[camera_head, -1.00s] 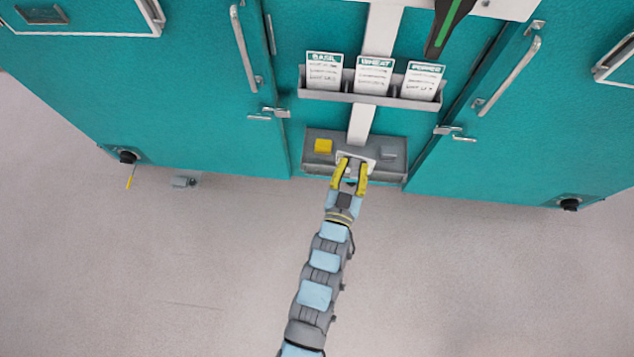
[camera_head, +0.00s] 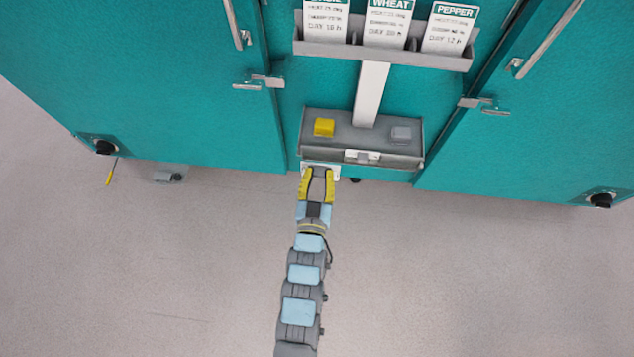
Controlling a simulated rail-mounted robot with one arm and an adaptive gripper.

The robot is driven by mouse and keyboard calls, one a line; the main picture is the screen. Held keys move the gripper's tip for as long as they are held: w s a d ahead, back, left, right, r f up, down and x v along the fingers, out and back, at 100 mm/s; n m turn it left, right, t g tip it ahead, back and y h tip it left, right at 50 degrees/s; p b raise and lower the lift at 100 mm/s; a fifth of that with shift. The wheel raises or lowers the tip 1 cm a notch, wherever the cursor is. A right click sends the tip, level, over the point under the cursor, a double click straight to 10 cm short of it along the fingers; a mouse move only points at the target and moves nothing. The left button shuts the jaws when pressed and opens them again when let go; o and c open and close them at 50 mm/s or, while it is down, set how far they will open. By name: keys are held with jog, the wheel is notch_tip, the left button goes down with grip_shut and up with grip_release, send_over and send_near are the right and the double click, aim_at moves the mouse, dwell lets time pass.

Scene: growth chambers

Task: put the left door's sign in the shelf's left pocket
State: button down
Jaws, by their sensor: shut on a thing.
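My gripper (camera_head: 317,184) has yellow fingers and is shut on a small white piece (camera_head: 333,171). It holds the piece just below the front of the grey shelf (camera_head: 340,130), left of its middle. Only part of the piece shows and I cannot read any lettering on it. Another small white piece with a grey middle (camera_head: 362,156) is at the shelf's front. I cannot make out separate pockets in the shelf.
Above, a grey rack (camera_head: 380,54) holds three cards: a cut-off one (camera_head: 325,22), WHEAT (camera_head: 387,22) and PEPPER (camera_head: 449,28). Teal doors with handles flank it, the left door (camera_head: 170,90) and right door (camera_head: 540,120). The floor in front is clear.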

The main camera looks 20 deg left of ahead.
jog(key=shift+a+f+b, duration=0.3)
jog(key=shift+f, duration=0.35)
jog(key=w+a+f+b, duration=0.2)
jog(key=w+a, duration=0.1)
jog(key=w, duration=0.7)
jog(key=shift+a+f+b, duration=0.15)
jog(key=shift+f+b, duration=0.15)
dwell(0.3)
jog(key=shift+w, duration=0.15)
jog(key=shift+f+p, duration=0.1)
jog(key=shift+p, duration=0.55)
dwell(1.1)
jog(key=shift+f, duration=1.95)
dwell(1.6)
jog(key=shift+f, duration=0.25)
